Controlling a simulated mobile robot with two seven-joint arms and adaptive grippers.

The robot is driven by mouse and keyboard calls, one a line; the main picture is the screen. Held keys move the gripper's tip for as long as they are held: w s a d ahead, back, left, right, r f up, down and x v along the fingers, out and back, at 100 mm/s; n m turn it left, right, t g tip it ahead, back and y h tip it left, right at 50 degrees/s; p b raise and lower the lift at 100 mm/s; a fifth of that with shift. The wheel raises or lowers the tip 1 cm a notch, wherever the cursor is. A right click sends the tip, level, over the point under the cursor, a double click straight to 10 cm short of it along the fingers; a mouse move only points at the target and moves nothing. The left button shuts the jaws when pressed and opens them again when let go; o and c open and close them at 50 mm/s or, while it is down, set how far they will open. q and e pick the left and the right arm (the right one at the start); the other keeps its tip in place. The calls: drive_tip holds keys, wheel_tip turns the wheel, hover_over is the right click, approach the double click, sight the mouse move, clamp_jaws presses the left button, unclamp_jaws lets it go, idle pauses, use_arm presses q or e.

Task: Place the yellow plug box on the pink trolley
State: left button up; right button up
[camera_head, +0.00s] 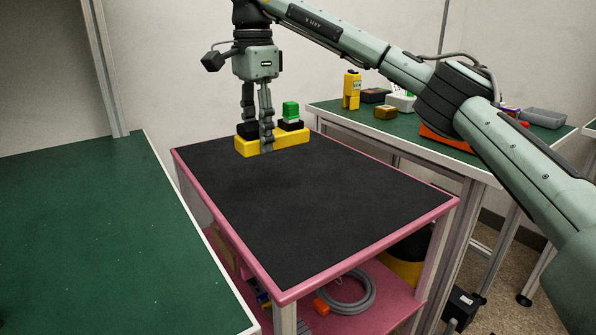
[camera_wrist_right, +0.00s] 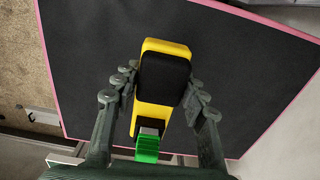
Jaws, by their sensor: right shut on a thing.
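The yellow plug box (camera_head: 288,142) is a long yellow block with black parts and a green piece on top. It is at the far end of the pink trolley's black top (camera_head: 320,205). My right gripper (camera_head: 262,143) comes down from above and is shut on the box around its middle. In the right wrist view the yellow plug box (camera_wrist_right: 152,118) sits between the two fingers of the right gripper (camera_wrist_right: 160,100), over the black top. I cannot tell whether the box touches the top or hangs just above it. My left gripper is not in view.
A green table (camera_head: 90,220) stands on the left. Another green-topped table (camera_head: 340,108) behind holds a yellow device (camera_head: 352,90), a small brown box (camera_head: 385,112) and a grey tray (camera_head: 543,118). A coiled grey hose (camera_head: 350,295) lies on the trolley's lower shelf. Most of the black top is clear.

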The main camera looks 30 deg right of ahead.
hover_over(312, 194)
wheel_tip(312, 194, down, 6)
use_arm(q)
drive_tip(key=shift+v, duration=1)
use_arm(e)
drive_tip(key=shift+f, duration=1.95)
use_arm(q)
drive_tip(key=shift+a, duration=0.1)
use_arm(e)
drive_tip(key=shift+f+b, duration=0.15)
drive_tip(key=shift+b, duration=0.15)
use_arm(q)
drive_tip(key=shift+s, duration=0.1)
use_arm(e)
drive_tip(key=o, duration=1.3)
